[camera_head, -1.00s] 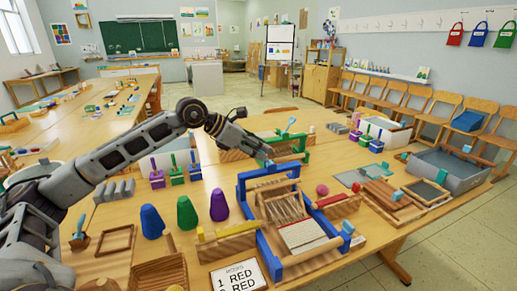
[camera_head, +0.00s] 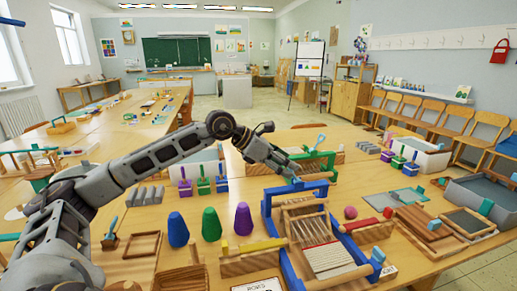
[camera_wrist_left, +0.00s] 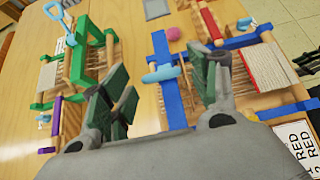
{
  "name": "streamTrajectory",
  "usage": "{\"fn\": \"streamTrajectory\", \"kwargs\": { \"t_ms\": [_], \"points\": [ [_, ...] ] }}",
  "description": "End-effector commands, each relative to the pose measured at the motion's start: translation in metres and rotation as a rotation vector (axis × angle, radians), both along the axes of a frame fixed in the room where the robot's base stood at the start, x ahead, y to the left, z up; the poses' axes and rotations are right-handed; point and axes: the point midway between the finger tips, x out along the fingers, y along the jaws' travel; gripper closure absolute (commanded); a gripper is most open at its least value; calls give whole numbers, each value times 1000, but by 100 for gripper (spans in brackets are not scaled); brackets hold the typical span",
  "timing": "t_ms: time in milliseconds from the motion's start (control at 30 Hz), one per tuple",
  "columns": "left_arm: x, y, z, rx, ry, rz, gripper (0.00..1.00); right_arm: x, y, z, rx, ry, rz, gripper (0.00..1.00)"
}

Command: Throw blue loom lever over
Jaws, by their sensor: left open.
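The blue loom (camera_head: 268,215) stands on the table, with striped cloth and warp threads in its frame. My left gripper (camera_head: 294,176) is over the loom's back beam, partly hiding it. In the left wrist view the open fingers of the gripper (camera_wrist_left: 160,88) stand on either side of a light blue lever (camera_wrist_left: 162,74) on the blue loom's beam (camera_wrist_left: 170,102). The lever lies between the fingers in that view; I cannot tell whether either finger touches it. In the head view the gripper hides this lever. My right gripper is out of view.
A green loom (camera_head: 331,170) with a light blue lever (camera_head: 320,140) stands just behind. Blue, green and purple cones (camera_head: 243,219) stand to the left. A red-ended wooden bar (camera_head: 365,223) and a grey tray (camera_head: 475,196) are to the right.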

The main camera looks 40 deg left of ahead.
Motion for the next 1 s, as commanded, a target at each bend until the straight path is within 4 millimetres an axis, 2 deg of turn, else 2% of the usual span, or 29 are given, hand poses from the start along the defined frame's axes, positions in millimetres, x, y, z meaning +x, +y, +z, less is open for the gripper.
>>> {"fn": "streamTrajectory", "kwargs": {
  "t_ms": [1000],
  "points": [
    [-30, 26, 28, 4, 2, 2, 39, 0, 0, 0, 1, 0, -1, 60]
  ]
}}
